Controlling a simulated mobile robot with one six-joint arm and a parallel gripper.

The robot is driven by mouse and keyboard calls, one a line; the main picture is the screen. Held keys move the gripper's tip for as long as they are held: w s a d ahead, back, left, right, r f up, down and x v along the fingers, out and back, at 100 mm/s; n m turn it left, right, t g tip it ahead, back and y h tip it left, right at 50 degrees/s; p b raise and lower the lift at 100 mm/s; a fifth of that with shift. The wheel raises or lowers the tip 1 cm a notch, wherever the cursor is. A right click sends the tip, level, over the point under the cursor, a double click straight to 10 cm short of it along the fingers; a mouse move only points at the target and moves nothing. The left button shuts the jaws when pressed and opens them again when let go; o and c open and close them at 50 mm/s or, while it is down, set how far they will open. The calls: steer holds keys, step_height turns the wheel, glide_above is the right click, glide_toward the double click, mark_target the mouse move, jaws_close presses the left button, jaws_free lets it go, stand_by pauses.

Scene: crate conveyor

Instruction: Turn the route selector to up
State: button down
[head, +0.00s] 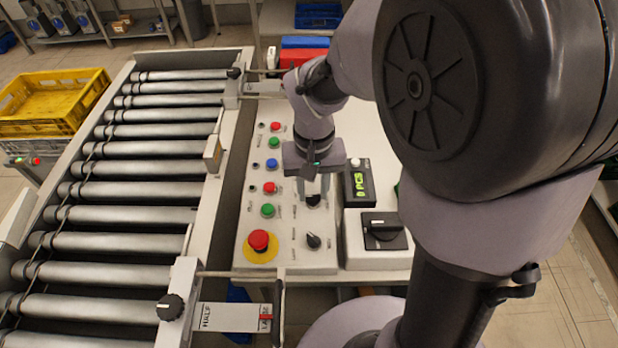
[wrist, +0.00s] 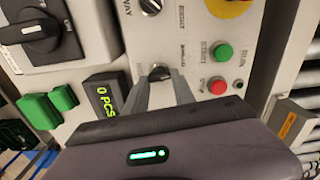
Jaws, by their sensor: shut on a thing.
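My gripper (head: 313,194) points down at the grey control panel (head: 290,256). Its two grey fingers are shut on a small black selector knob (head: 314,201), the upper of two such knobs in the head view. In the wrist view the gripper (wrist: 162,77) has its fingertips on either side of this knob (wrist: 159,71). The fingers partly cover the knob, and I cannot tell which way its pointer faces. The print beside it is too small to read. A second black knob (head: 313,241) sits below, free, and also shows in the wrist view (wrist: 150,6).
Several red, green and blue buttons and a red emergency stop (head: 258,240) lie left of the knobs. A display (wrist: 105,95) reading 0 PCS and a large black rotary switch (head: 384,231) stand to the right. A roller conveyor (head: 140,190) runs along the left.

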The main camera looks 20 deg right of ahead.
mark_target(315, 195)
steer(key=m, duration=0.5)
steer(key=shift+d, duration=0.1)
steer(key=shift+s+m+b, duration=0.15)
steer(key=shift+m+b, duration=0.35)
steer(key=shift+m, duration=1.9)
steer(key=c, duration=1)
jaws_free()
steer(key=shift+d, duration=0.1)
steer(key=shift+c, duration=0.2)
step_height(315, 195, up, 17)
steer(key=p, duration=0.7)
steer(key=shift+r+p, duration=0.2)
steer(key=shift+p, duration=0.15)
